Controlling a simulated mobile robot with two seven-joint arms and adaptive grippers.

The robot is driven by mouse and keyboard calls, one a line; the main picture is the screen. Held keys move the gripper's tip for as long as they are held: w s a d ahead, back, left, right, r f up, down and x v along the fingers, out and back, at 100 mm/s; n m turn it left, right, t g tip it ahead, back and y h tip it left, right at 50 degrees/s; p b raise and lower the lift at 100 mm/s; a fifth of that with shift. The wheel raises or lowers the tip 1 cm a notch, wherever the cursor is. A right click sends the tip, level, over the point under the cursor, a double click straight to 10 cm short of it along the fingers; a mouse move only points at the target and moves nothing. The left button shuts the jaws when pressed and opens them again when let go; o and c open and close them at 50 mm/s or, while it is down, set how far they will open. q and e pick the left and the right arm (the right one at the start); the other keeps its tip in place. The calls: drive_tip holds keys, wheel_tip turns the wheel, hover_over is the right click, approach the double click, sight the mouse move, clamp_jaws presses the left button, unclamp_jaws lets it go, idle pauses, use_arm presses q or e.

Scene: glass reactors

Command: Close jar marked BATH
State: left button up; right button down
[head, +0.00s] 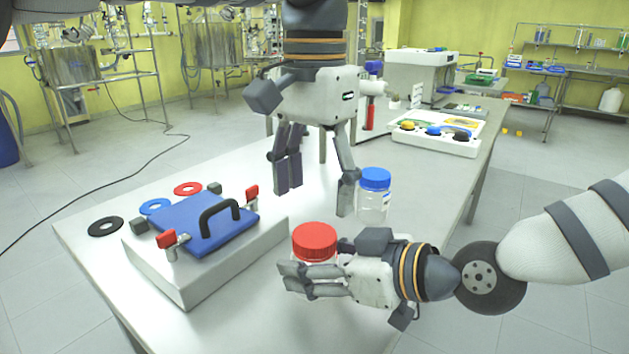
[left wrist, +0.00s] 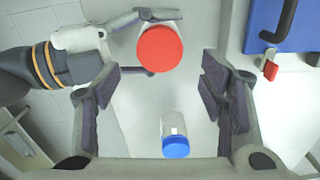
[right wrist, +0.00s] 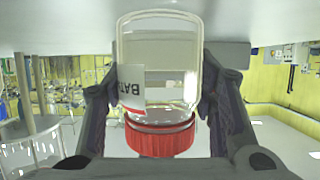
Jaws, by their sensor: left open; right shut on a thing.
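The jar with the red lid (head: 315,243) stands at the near side of the table, its label reading "BAT" with the rest cut off in the right wrist view (right wrist: 158,80). The red lid (left wrist: 159,48) sits on its mouth; I cannot tell how tight it is. My right gripper (head: 296,280) lies level and is shut around the jar's body from the right. My left gripper (head: 318,190) points down, open and empty, above the table behind the red lid. In the left wrist view the lid lies above the gap between its fingers.
A clear jar with a blue lid (head: 375,190) stands close beside the left gripper's right finger. A white box with a blue hatch (head: 205,225), black handle and red clamps sits at left, near several coloured rings (head: 188,188). A white tray (head: 436,140) is farther back.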

sight(314, 234)
use_arm(q)
drive_tip(key=n, duration=0.2)
drive_tip(key=r+n, duration=0.1)
drive_tip(key=n, duration=0.2)
drive_tip(key=shift+r+n, duration=0.3)
drive_tip(key=shift+r, duration=0.1)
drive_tip(key=shift+f, duration=0.1)
wheel_tip(314, 234, down, 8)
drive_tip(key=shift+r, duration=0.1)
drive_tip(key=shift+c, duration=0.6)
drive_tip(key=c, duration=1.1)
drive_tip(key=m, duration=0.5)
drive_tip(key=o, duration=1.4)
drive_tip(key=shift+c, duration=0.2)
